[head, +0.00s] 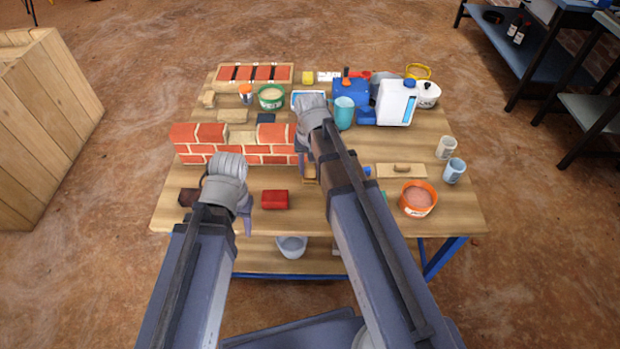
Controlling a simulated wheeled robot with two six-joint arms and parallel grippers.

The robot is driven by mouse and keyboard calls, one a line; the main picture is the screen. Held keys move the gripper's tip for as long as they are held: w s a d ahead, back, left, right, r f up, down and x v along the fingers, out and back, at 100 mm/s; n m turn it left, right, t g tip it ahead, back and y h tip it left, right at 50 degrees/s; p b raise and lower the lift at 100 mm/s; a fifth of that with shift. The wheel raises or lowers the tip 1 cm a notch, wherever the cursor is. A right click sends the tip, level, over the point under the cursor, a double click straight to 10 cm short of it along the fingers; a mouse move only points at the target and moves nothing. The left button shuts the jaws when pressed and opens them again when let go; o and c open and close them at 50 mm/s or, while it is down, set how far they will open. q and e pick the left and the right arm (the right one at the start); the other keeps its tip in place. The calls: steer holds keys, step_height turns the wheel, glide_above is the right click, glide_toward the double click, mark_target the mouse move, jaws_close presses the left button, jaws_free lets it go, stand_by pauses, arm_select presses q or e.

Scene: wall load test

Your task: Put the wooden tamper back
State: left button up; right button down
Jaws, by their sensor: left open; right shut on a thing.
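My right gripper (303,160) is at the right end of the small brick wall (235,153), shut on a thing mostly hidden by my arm. A bit of pale wood, which looks like the wooden tamper (309,177), shows just below its fingers. I cannot tell whether the tamper touches the wall or the table. My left gripper (242,215) is open and empty, low over the front left of the table, left of a red block (275,199).
The wooden table (340,228) also holds a wooden float (402,170), an orange bucket (418,198), cups (454,170), a white canister (396,102), a blue container (350,93), a green-rimmed tub (271,97) and a brick tray (255,75).

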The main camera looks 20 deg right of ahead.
mark_target(310, 175)
steer(key=shift+f+b, duration=1.7)
steer(key=shift+f, duration=0.1)
steer(key=shift+f, duration=0.2)
steer(key=shift+c, duration=2.2)
jaws_free()
steer(key=shift+r, duration=0.2)
step_height(310, 175, up, 12)
steer(key=p, duration=1.2)
steer(key=s+a+n+h, duration=0.1)
steer(key=s+a+n, duration=0.6)
steer(key=s+a, duration=0.3)
steer(key=s, duration=0.4)
steer(key=shift+s+a, duration=0.2)
steer(key=shift+a, duration=0.05)
